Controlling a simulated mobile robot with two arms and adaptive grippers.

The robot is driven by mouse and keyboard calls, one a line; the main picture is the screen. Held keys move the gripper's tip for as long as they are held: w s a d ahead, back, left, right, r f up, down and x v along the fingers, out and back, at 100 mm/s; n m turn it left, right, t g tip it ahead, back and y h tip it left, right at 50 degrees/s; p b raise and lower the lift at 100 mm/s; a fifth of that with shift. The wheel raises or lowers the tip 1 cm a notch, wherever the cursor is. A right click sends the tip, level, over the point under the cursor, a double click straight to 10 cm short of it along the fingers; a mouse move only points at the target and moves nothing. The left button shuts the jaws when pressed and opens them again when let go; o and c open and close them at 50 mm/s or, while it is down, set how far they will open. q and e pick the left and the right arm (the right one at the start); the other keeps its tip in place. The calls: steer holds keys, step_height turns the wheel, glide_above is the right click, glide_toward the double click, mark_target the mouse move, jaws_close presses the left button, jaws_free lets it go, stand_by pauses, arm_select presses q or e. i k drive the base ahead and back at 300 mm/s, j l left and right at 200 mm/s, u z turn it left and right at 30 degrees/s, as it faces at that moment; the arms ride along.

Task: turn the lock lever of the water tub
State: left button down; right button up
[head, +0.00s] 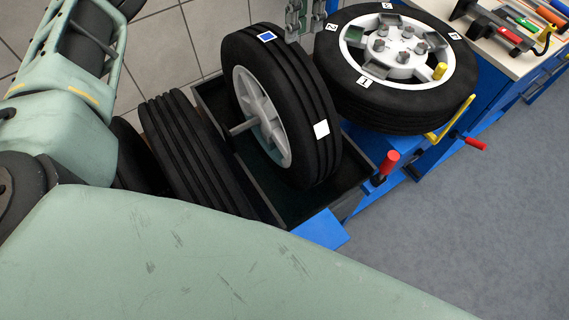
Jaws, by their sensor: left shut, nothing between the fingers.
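The water tub (282,214) is a dark open box in a blue frame, with a wheel (316,100) standing upright in it. An upright lever with a red grip (387,163) stands at the tub's right corner. A second red-gripped handle (471,142) sticks out to the right from the blue frame. I cannot tell for certain which is the lock lever. My left gripper (306,22) is partly in view at the top edge, behind the upright wheel and apart from both red grips. It is shut and empty. My right gripper is not in view.
A second wheel (398,62) with numbered tags lies flat at the top right. A yellow handle (452,119) juts out beside it. More tyres (190,152) stand left of the tub. A bench with tools (510,52) is at the upper right. The grey floor (470,230) at right is clear.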

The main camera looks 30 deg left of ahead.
mark_target(390, 160)
steer(key=k+l, duration=0.25)
steer(key=k, duration=0.2)
steer(key=k+l, duration=0.3)
steer(key=k, duration=0.2)
steer(key=k+l, duration=0.25)
steer(key=k, duration=0.2)
